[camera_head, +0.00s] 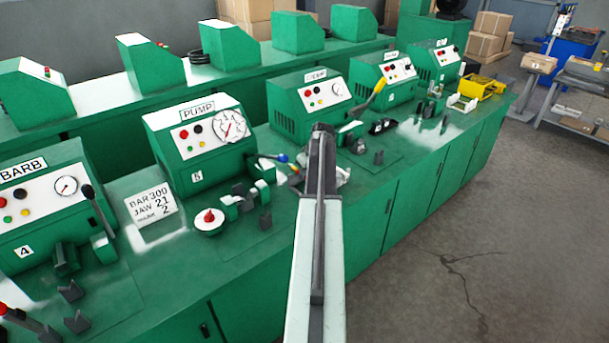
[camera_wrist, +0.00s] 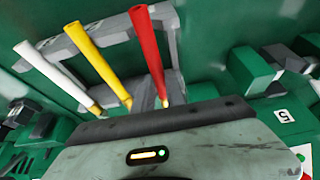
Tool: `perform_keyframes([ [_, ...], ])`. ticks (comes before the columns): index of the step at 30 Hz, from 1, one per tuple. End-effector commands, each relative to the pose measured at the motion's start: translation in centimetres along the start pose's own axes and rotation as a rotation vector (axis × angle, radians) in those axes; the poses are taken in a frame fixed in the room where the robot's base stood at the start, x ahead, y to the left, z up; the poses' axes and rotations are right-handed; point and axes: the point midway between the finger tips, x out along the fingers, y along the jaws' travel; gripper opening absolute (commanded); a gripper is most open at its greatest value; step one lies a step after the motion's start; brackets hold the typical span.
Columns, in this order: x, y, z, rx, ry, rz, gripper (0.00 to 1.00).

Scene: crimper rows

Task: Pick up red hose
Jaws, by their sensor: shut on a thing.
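The red hose (camera_wrist: 148,50) stands tilted in the wrist view, with its brass end low down at the dark edge of my gripper (camera_wrist: 164,112). My gripper is shut on it; the fingertips themselves are mostly hidden. A yellow hose (camera_wrist: 98,65) and a white hose (camera_wrist: 52,72) lean to the left of the red one, apart from it. A grey rack (camera_wrist: 116,32) is behind the hoses. In the head view my arm covers the red hose, and the gripper cannot be made out.
A green bench (camera_head: 240,265) carries a row of green machines, with the PUMP machine (camera_head: 195,140) left of my arm. A sign (camera_head: 152,204) and a white dial with a red knob (camera_head: 209,221) stand on it. Open floor (camera_head: 480,240) lies to the right.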

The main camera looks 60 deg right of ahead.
Motion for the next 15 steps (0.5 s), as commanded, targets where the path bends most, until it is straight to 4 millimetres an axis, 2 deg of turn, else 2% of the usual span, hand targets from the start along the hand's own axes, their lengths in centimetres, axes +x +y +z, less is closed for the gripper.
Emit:
perform_keyframes([
  [1,-1.2,0.0,-0.5,0.0,0.0,0.0,0.0],
  [5,-3.1,0.0,-1.2,0.0,0.0,0.0,0.0],
  [8,-3.5,-0.4,1.2,0.003,0.0,0.001,0.0],
  [15,-6.5,-1.0,6.8,0.004,0.001,0.002,0.0],
])
